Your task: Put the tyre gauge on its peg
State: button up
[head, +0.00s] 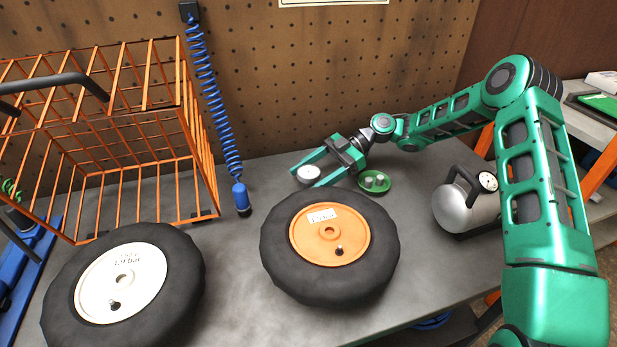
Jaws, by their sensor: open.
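A small round thing with a white face, which looks like the tyre gauge (308,173), lies on the grey bench near the pegboard wall. My gripper (307,177) is open, low over the bench, with one green finger on each side of the gauge. I cannot tell whether either finger touches it. The near finger hides part of its lower edge. The pegboard (340,75) rises behind the bench. I cannot make out a free peg for the gauge in this view.
An orange-hubbed wheel (330,275) lies just in front of my gripper. A green dish (374,181) with small parts is close to its right. A silver air tank (455,207) stands right. Left are a blue coiled hose (213,95), an orange wire rack (150,170) and a white-hubbed wheel (120,283).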

jog(key=v, duration=1.2)
